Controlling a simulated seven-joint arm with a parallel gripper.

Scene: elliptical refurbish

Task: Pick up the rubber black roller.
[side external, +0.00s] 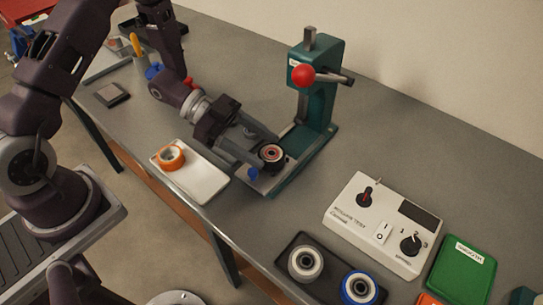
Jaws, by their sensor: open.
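The black roller (272,154), with a reddish ring and metal centre on its upper face, sits on the base of the green press (320,85). My gripper (264,151) is open and low over the press base, coming in from the left. Its two fingers reach to either side of the black roller, one on the far side and one on the near side. I cannot tell whether either finger touches it. The fingers hide part of the press base around the roller.
A white tray (205,186) with an orange roller (172,157) lies left of the press. A small blue part (253,174) is by the near finger. A grey-white roller (305,262) and a blue roller (358,287) stand front right, near a white control box (345,222) and green box (460,268).

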